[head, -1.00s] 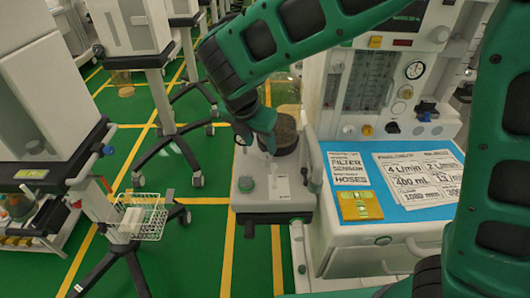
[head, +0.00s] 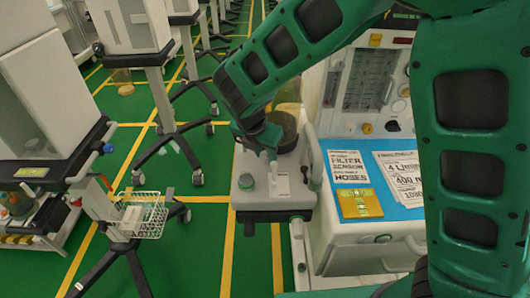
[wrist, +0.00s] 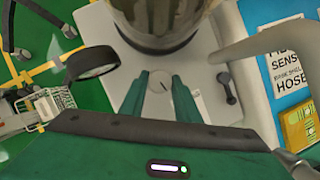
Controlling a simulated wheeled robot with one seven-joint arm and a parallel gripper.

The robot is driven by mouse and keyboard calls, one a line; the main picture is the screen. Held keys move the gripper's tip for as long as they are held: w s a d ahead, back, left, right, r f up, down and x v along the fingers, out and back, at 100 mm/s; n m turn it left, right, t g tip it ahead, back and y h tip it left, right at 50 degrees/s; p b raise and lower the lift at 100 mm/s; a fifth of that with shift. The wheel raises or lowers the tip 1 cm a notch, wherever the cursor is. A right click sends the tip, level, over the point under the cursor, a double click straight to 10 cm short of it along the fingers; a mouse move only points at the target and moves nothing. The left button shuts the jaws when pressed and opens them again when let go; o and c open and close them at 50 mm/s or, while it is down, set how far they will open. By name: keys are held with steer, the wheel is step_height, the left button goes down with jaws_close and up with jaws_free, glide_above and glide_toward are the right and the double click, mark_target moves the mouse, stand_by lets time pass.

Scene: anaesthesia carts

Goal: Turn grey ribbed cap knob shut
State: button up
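A small round grey knob (wrist: 159,80) with a pale pointer mark sits on the light grey machine top, seen between my fingers in the wrist view. Any ribs on it are too small to tell. My gripper (wrist: 160,88) points down at it with its two green fingers apart, one on each side; contact is not clear. In the head view my gripper (head: 270,155) is over the small side unit (head: 288,197), and the arm partly hides the knob.
A glass canister (wrist: 155,20) stands just beyond my fingers. A black lever (wrist: 229,88) is to the right, beside a pale curved rail (wrist: 262,44). A blue work surface (head: 402,211) with printed cards is farther right. A basket stand (head: 140,215) is at left.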

steer(key=shift+c, duration=0.6)
steer(key=shift+a+m, duration=0.1)
steer(key=shift+m, duration=0.2)
steer(key=m, duration=0.2)
steer(key=m+g+h, duration=0.1)
steer(key=m, duration=0.2)
steer(key=shift+w+a+m+g, duration=0.15)
steer(key=shift+w+m+g, duration=0.1)
steer(key=shift+m+g, duration=0.05)
steer(key=m+g, duration=0.1)
steer(key=m, duration=0.2)
steer(key=m+g+h, duration=0.1)
steer(key=m, duration=0.2)
steer(key=shift+w+a+r, duration=0.1)
steer(key=shift+w, duration=0.1)
steer(key=o, duration=1)
steer(key=shift+d, duration=0.2)
